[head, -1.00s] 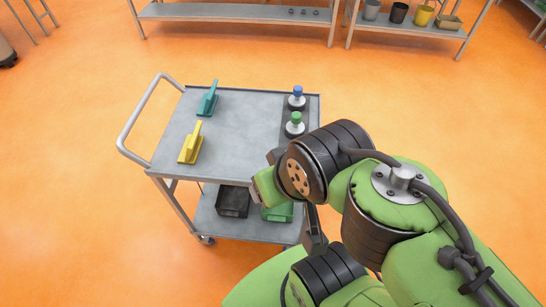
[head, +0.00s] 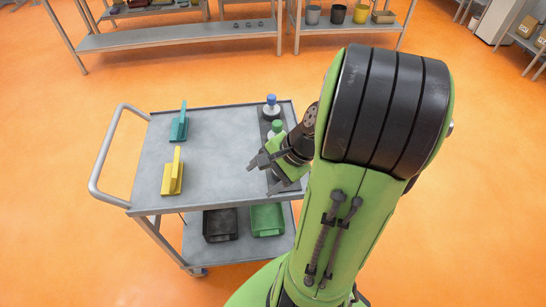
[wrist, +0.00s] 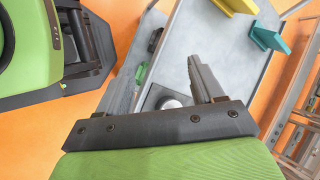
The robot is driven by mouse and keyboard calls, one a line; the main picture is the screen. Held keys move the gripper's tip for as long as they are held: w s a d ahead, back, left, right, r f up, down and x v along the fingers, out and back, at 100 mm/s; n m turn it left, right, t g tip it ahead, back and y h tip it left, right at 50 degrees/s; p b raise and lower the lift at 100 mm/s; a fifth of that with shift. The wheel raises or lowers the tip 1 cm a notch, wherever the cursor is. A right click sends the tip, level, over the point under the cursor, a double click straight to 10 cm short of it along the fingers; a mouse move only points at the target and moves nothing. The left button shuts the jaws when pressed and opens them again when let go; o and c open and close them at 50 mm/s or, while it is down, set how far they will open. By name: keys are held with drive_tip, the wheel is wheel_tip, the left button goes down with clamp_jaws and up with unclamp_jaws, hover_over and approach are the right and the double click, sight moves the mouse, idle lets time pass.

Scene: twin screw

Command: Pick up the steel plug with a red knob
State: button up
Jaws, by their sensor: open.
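No red knob shows in either view. A plug with a blue knob (head: 271,105) and one with a green knob (head: 277,128) stand upright on a dark strip along the trolley's right side. My gripper (head: 263,173) is open and empty over the near end of that strip, and it covers what stands there. In the wrist view a round steel piece (wrist: 171,103) shows just beyond the gripper's dark bar, partly hidden; I cannot tell which plug it belongs to. One finger reaches past it on its right.
The grey trolley (head: 215,140) carries a teal block (head: 179,125) and a yellow block (head: 173,175) with upright handles on its left. Black (head: 220,225) and green bins (head: 267,220) sit on the lower shelf. The middle of the top is clear.

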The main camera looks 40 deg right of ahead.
drive_tip(key=s+d+f+m+t+h+b, duration=0.1)
drive_tip(key=s+d+f+m+t, duration=0.25)
drive_tip(key=d+m, duration=0.4)
drive_tip(key=s+d+f+m+t+h+b, duration=0.1)
drive_tip(key=s+d+f+m+t, duration=0.15)
drive_tip(key=d+m+t, duration=0.4)
drive_tip(key=w+f+m+b, duration=0.1)
drive_tip(key=w+f, duration=0.1)
drive_tip(key=w, duration=0.3)
drive_tip(key=w+a+f+m+g+b, duration=0.1)
drive_tip(key=w+f+b, duration=0.1)
drive_tip(key=w, duration=0.3)
drive_tip(key=w+f+m+b, duration=0.1)
drive_tip(key=w+f, duration=0.1)
drive_tip(key=w, duration=0.3)
drive_tip(key=shift+a+f+g+b, duration=0.25)
drive_tip(key=shift+a+g+b, duration=0.05)
drive_tip(key=shift+a+b, duration=0.1)
drive_tip(key=shift+s+d+r, duration=0.1)
drive_tip(key=c, duration=1.2)
